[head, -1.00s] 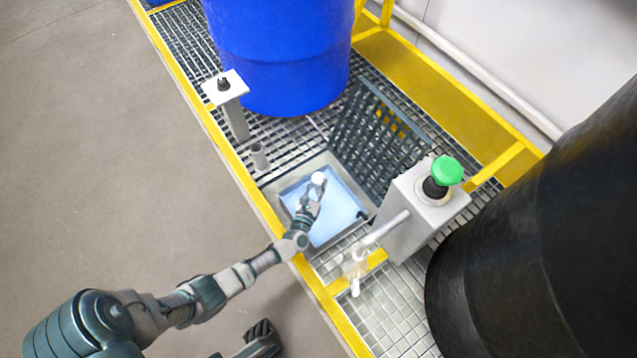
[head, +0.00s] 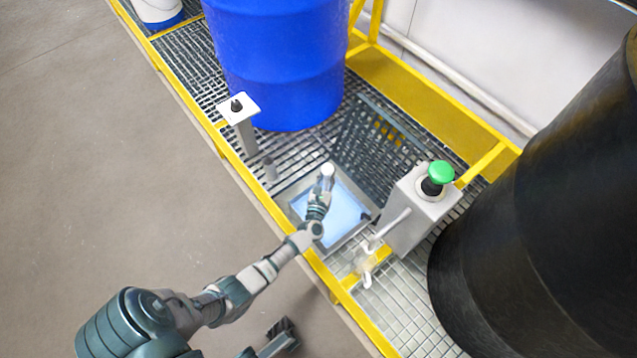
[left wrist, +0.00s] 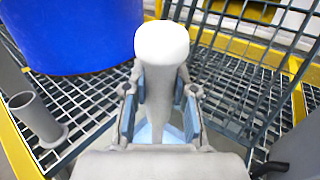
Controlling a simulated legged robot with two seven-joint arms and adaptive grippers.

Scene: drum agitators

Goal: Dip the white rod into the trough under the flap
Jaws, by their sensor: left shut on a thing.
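My left gripper (head: 319,203) is over the open trough (head: 345,212), which has light blue liquid in it. In the left wrist view the gripper (left wrist: 160,105) is shut on the white rod (left wrist: 161,50), whose rounded top faces the camera. The rod's top also shows in the head view (head: 327,170). The rod's lower end is hidden by the gripper, so I cannot tell whether it touches the liquid. The grated flap (head: 375,140) stands raised at the trough's far side. A dark gripper shows at the bottom edge of the head view (head: 281,334); its jaws are unclear.
A blue drum (head: 280,65) stands behind the trough and a black drum (head: 540,220) at the right. A grey box with a green button (head: 441,172) stands right of the trough. A post with a white plate (head: 238,109) and a short open tube (left wrist: 38,118) stand at the left.

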